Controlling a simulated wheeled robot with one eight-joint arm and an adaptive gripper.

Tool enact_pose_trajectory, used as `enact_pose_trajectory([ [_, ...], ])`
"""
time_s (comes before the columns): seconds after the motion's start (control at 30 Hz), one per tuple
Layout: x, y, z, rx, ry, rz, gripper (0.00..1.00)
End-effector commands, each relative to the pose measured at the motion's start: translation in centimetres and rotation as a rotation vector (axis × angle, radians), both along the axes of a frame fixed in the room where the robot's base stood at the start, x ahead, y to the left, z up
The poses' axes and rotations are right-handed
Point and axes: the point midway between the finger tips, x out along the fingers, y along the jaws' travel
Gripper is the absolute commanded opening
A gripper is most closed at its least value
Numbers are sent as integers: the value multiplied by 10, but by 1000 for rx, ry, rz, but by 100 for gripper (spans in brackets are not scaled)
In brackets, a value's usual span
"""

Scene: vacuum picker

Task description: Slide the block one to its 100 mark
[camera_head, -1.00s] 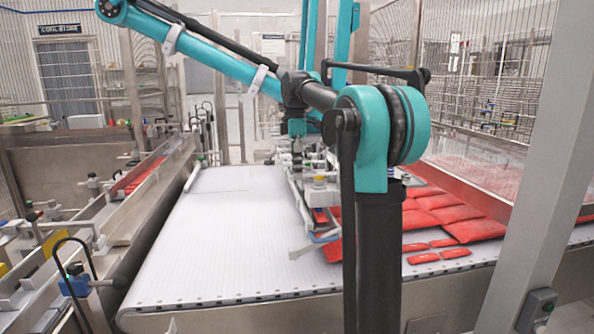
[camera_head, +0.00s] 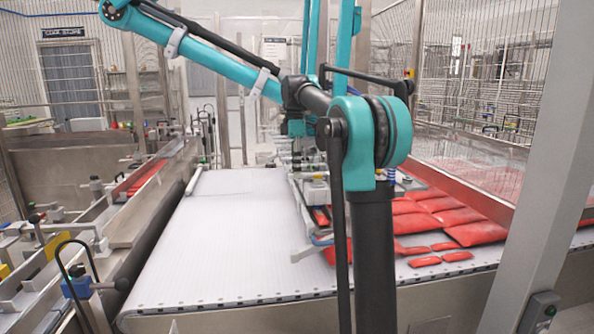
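I cannot tell which part is block one, and no 100 mark is readable. Small fittings sit along the steel rails at the left, among them a yellow block (camera_head: 58,246) and a blue block (camera_head: 76,287) with a black looped hose. A teal and black jointed arm (camera_head: 365,130) crosses the middle of the view. Beneath it, a metal picking tool (camera_head: 314,190) hangs over the right part of the white belt (camera_head: 220,240). The arm hides part of the tool. My gripper is not recognisable in this view.
Several red packs (camera_head: 475,232) lie on the belt's right side. A steel post (camera_head: 535,170) stands close at the right. Steel guide rails (camera_head: 140,215) run along the belt's left. Wire fencing surrounds the cell. The left half of the belt is clear.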

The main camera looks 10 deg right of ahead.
Motion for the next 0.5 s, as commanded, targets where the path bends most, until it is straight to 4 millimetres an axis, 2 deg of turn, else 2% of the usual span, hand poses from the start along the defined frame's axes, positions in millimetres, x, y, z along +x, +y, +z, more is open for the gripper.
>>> enact_pose_trajectory([
  [0.03, 4, 0, 1, 0, -11, 0, 20],
  [0.17, 3, 0, 0, 0, -9, 0, 36],
  [0.5, 3, 0, 2, 0, -6, 0, 36],
])
